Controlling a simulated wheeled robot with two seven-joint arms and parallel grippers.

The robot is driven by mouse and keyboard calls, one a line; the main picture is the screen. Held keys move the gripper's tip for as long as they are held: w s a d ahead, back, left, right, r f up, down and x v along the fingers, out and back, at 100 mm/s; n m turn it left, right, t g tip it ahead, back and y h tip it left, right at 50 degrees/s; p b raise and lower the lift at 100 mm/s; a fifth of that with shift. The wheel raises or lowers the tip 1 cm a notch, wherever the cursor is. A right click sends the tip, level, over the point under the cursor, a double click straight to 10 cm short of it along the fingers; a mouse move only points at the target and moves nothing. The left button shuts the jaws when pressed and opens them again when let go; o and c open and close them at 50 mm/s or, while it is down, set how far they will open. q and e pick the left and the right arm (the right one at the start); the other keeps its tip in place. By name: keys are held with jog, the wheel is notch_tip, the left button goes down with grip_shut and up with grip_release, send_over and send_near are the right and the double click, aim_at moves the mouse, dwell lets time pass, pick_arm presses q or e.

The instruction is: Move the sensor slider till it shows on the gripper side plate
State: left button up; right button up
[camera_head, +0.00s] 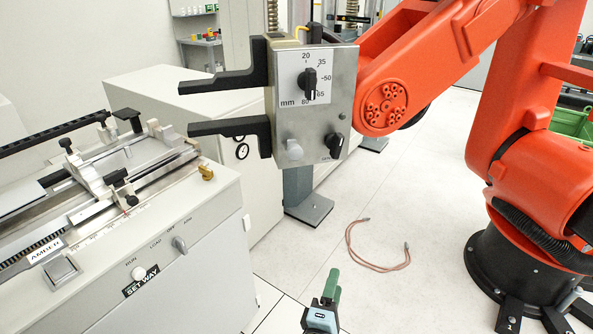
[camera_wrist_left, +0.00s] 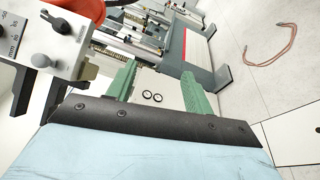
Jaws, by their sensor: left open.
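The side plate (camera_head: 315,105) is a grey metal plate on the orange arm's gripper, in the upper middle of the head view. It carries a black mm dial (camera_head: 309,84) with a scale from 20 to 80, a pale grey knob (camera_head: 293,149) at lower left and a black knob (camera_head: 334,145) at lower right. I cannot tell which part is the sensor slider. Two black jaws (camera_head: 232,126) stick out to the left, apart. The plate (camera_wrist_left: 46,38) also shows at the upper left of the left wrist view. My left gripper (camera_wrist_left: 158,85), with green fingers, is open and empty, below the plate and apart from it.
A bench machine (camera_head: 150,245) with a SET WAY label and a rail with clamps stands at the left. The orange arm (camera_head: 530,150) fills the right side. A reddish cable (camera_head: 372,262) lies on the pale floor. The floor around the cable is clear.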

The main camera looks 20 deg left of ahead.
pick_arm(q)
notch_tip(320, 180, up, 16)
jog(key=a+r+n+y+p, duration=0.1)
jog(key=a+n+y+p, duration=0.15)
jog(key=n+y, duration=0.75)
jog(key=n+g+h+p, duration=0.1)
jog(key=n+g, duration=0.3)
jog(key=n, duration=1)
send_near(296, 155)
jog(key=p+x, duration=0.3)
jog(key=x, duration=0.5)
jog(key=shift+r, duration=0.15)
jog(key=shift+w+a, duration=0.45)
jog(key=shift+w, duration=0.05)
jog(key=shift+c, duration=0.4)
grip_shut()
